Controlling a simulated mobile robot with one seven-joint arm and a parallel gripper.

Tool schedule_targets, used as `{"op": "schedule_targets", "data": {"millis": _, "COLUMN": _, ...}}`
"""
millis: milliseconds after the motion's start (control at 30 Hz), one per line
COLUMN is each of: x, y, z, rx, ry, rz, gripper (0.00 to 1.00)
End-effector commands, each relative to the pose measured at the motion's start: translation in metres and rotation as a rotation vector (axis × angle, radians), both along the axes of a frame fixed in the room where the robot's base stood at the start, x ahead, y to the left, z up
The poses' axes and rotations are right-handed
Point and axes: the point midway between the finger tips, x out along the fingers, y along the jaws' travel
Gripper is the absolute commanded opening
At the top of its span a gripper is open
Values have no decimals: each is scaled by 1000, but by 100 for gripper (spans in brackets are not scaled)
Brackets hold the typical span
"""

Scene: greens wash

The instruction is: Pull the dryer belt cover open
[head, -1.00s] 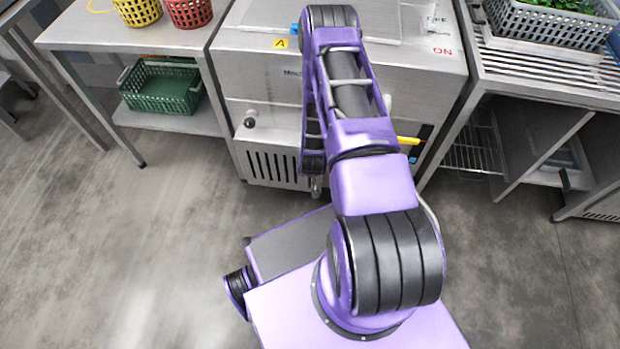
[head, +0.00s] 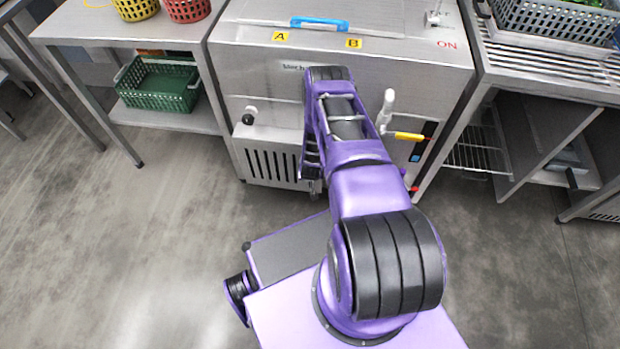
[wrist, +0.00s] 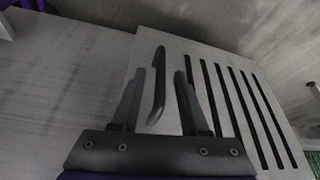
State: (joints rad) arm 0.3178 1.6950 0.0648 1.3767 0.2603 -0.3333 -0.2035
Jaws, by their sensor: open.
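The dryer belt cover (head: 262,165) is a metal panel with dark vertical slots, low on the front of the steel machine. It looks shut, flush with the front. In the wrist view the slotted cover (wrist: 205,60) carries a dark bar handle (wrist: 159,92). My gripper (wrist: 160,73) is open, with one finger on each side of the handle and not closed on it. The handle's depth between the fingers is hard to tell. In the head view my purple arm hides the handle and most of my gripper.
The machine (head: 250,75) has a blue handle (head: 320,23) on top, a black knob (head: 250,115), and a white lever (head: 387,105) and yellow handle (head: 408,136) right of my arm. A table with a green crate (head: 160,85) stands left. Floor (head: 120,240) at left is clear.

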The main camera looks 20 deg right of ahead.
Motion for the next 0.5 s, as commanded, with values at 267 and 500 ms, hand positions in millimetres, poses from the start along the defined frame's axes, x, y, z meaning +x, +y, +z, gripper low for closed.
{"op": "schedule_targets", "data": {"millis": 267, "x": 0, "y": 0, "z": 0, "rx": 0, "ry": -1, "rz": 0, "gripper": 23}}
{"op": "schedule_targets", "data": {"millis": 500, "x": 0, "y": 0, "z": 1, "rx": 0, "ry": -1, "rz": 0, "gripper": 0}}
